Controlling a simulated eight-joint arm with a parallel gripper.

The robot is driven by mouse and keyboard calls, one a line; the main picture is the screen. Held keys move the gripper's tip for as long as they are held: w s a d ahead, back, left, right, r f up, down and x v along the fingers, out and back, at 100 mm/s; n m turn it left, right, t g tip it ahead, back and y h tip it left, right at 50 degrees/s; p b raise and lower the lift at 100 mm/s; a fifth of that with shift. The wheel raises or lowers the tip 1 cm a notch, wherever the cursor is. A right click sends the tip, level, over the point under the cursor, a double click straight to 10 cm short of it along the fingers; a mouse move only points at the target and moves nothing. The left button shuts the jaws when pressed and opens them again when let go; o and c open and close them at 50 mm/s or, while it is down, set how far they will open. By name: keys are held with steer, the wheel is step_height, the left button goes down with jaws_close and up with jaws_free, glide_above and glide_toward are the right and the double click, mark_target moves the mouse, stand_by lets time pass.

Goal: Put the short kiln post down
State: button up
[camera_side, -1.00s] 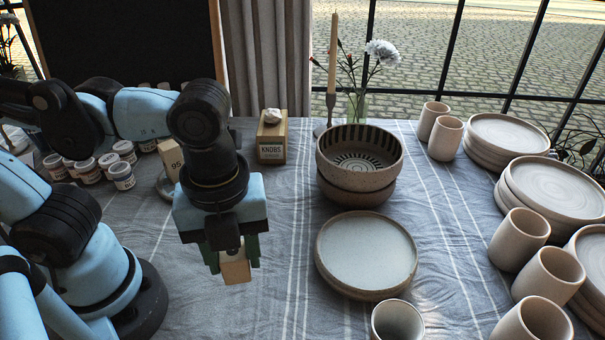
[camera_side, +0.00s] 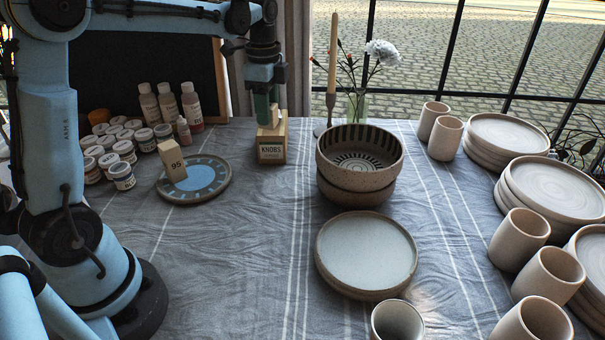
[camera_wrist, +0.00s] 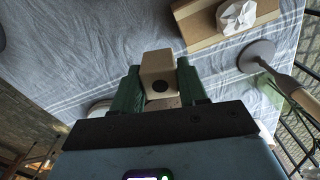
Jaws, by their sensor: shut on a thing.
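The short kiln post (camera_wrist: 158,70) is a small tan block with a dark round hole in its end. In the wrist view it sits between the two green fingers of my gripper (camera_wrist: 158,88), which is shut on it. In the side view my gripper (camera_side: 265,110) is at the back of the table, by the wooden KNOBS box (camera_side: 272,150); the held post is hard to make out there. In the wrist view the post is apart from the box (camera_wrist: 205,35). I cannot tell whether its underside touches the cloth.
A tan block marked 95 (camera_side: 173,160) stands on a blue-centred plate (camera_side: 205,188), with paint jars (camera_side: 122,176) and bottles behind. A candlestick (camera_side: 331,105), stacked bowls (camera_side: 357,195) and a pale plate (camera_side: 366,252) are to the right.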

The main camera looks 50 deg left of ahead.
steer(key=a+f+n, duration=0.1)
steer(key=a+f, duration=0.2)
steer(key=a, duration=0.4)
steer(key=s+a+f+n, duration=0.1)
steer(key=a+f, duration=0.2)
steer(key=a, duration=0.4)
steer(key=a+f, duration=0.3)
steer(key=a, duration=0.5)
steer(key=shift+s+n, duration=0.15)
steer(key=shift+n, duration=0.25)
steer(key=shift+a+f, duration=0.1)
steer(key=shift+f, duration=2)
steer(key=shift+f, duration=0.15)
steer(key=o, duration=1.1)
